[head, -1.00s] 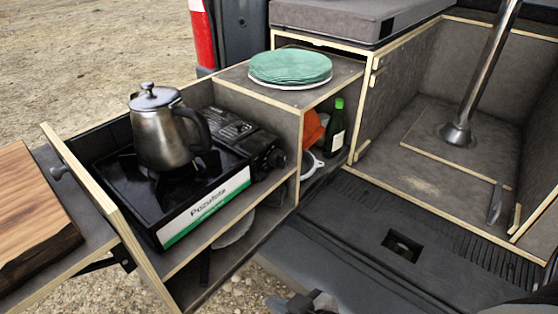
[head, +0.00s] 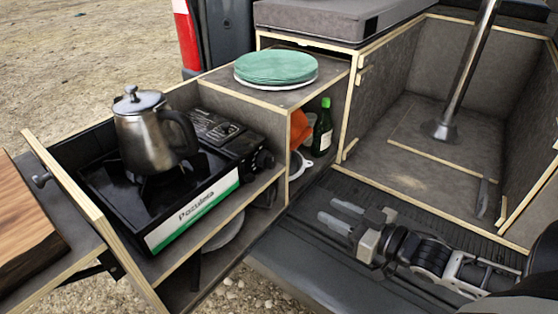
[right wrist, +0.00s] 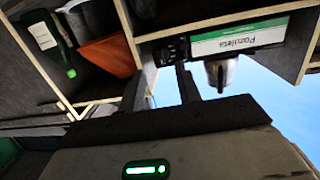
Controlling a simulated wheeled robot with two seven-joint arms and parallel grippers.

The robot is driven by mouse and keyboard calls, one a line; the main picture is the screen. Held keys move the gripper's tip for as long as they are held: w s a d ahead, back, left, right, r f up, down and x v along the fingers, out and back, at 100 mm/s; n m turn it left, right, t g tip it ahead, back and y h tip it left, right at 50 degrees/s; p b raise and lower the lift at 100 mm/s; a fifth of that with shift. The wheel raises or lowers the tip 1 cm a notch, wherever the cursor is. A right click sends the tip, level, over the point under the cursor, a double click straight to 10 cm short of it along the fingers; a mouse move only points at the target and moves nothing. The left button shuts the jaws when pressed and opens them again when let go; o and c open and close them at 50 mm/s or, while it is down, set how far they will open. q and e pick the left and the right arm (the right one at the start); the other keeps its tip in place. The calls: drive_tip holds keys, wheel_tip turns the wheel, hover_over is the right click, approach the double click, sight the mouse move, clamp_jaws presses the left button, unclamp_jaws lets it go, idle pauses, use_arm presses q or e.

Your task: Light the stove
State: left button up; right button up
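The black camping stove (head: 165,205), with a white and green front label, sits on the upper shelf of the pull-out unit at the left. Its control knob (head: 265,160) is at the right end of its front. A steel kettle (head: 150,135) stands on the burner; no flame is visible. My right gripper (head: 338,215) is open and empty over the dark van floor, right of and below the knob, its fingers pointing left toward the unit. The right wrist view shows the stove label (right wrist: 240,38) and kettle (right wrist: 222,72) beyond the fingers, upside down. My left gripper is out of view.
Green plates (head: 277,66) are stacked on the cabinet top right of the stove. A green bottle (head: 323,125) and an orange item (head: 299,128) stand in the compartment below. A wooden board (head: 25,215) lies at far left. The space between gripper and stove is clear.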

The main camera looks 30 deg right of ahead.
wheel_tip(320, 180, up, 4)
drive_tip(key=w+d+n+y, duration=0.1)
drive_tip(key=w+d, duration=0.1)
drive_tip(key=b, duration=0.2)
approach(273, 157)
drive_tip(key=shift+t+y, duration=0.3)
drive_tip(key=x, duration=0.8)
drive_tip(key=shift+f, duration=0.35)
clamp_jaws()
